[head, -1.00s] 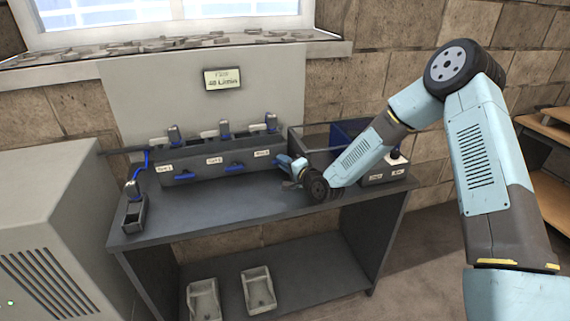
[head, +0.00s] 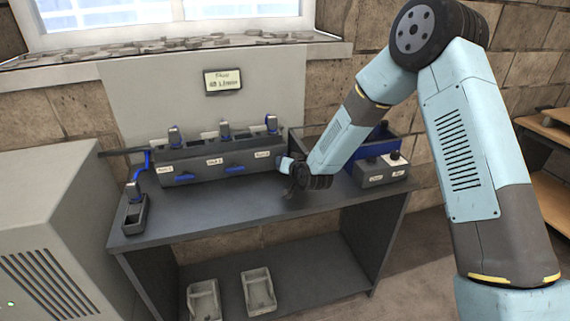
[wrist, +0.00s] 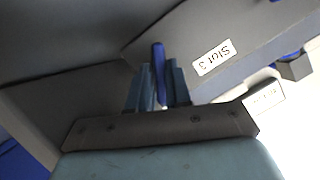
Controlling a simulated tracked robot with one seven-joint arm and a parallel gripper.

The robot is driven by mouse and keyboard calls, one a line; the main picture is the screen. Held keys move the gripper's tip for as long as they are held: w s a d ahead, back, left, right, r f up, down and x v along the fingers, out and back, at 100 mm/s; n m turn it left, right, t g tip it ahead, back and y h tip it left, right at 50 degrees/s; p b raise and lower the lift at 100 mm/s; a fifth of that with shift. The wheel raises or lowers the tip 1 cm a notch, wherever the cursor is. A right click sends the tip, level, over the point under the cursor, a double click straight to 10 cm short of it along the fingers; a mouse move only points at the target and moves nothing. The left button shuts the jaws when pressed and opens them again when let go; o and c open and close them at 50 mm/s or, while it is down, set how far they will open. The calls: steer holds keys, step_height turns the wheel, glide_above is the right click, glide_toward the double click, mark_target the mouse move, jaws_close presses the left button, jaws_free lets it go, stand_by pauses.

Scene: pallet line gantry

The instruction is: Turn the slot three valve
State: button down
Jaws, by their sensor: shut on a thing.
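The grey valve box (head: 213,163) stands on the bench with three labelled slots and blue valve handles on its front. In the wrist view the "Slot 3" label (wrist: 214,58) shows on its face. The slot three handle (wrist: 158,62) is a narrow blue bar that lies between the two fingers of my gripper (wrist: 158,85), which is shut on it. In the head view my gripper (head: 284,165) is at the box's right end, and my wrist hides most of that handle. The slot one handle (head: 184,177) and the slot two handle (head: 235,170) are free.
A separate holder (head: 134,210) stands at the bench's left end. Two pale trays (head: 258,290) are on the lower shelf. The front of the bench top is clear.

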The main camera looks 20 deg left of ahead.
steer(key=n, duration=0.1)
steer(key=h, duration=0.1)
steer(key=n, duration=0.1)
steer(key=shift+s+a+f+n+t+h, duration=0.2)
steer(key=shift+s+n+t+h, duration=0.1)
steer(key=shift+h, duration=0.1)
steer(key=shift+w+d+n, duration=0.1)
steer(key=shift+n, duration=0.3)
steer(key=shift+h, duration=0.3)
steer(key=shift+d, duration=0.1)
steer(key=c, duration=1.1)
jaws_free()
steer(key=shift+w+r, duration=0.1)
steer(key=v, duration=1.3)
steer(key=shift+s, duration=0.45)
